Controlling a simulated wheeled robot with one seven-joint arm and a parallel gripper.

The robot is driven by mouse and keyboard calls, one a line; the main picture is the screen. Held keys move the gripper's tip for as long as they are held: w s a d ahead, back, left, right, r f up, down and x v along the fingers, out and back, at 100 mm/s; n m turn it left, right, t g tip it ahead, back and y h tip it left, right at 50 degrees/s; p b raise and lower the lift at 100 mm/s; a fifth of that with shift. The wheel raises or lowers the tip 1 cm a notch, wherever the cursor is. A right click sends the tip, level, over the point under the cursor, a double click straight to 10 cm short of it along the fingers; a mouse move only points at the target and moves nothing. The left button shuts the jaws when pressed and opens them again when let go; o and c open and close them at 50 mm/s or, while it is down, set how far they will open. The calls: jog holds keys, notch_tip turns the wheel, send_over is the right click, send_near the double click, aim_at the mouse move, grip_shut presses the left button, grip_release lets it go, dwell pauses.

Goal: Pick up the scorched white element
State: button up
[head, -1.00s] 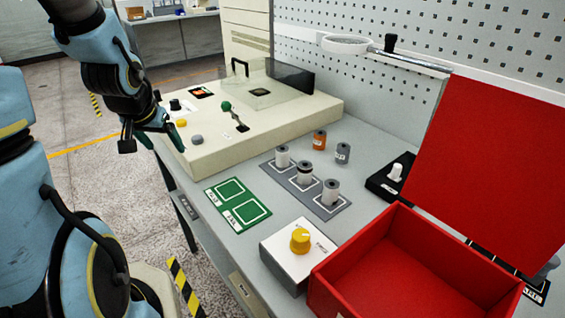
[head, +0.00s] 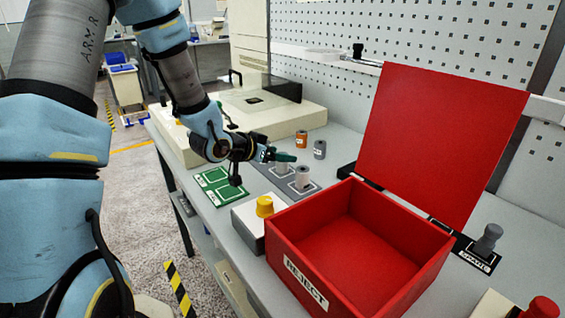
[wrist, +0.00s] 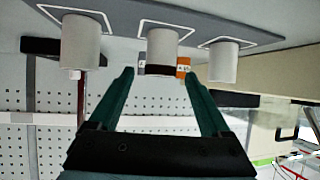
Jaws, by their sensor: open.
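Three white cylindrical elements stand on the grey mat (wrist: 200,28), which is at the top of the upside-down wrist view. The middle white element (wrist: 163,46) has a dark scorched band near its free end; plain ones stand on either side (wrist: 81,42) (wrist: 223,62). My gripper (wrist: 155,76) is open and empty, its green fingers pointing at the middle element, one finger on each side in the picture. Whether the fingertips reach around it I cannot tell. In the head view my gripper (head: 284,156) hides part of the row; the nearest white element (head: 303,177) shows clearly.
An orange spool (head: 301,139) and a grey spool (head: 320,149) stand behind the row. The open red reject box (head: 300,245) and a white box with a yellow knob (head: 264,207) are in front.

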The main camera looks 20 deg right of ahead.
jog(key=shift+p+x, duration=0.9)
jog(key=shift+x, duration=1.6)
jog(key=shift+a+f, duration=0.1)
jog(key=shift+f, duration=0.05)
grip_shut()
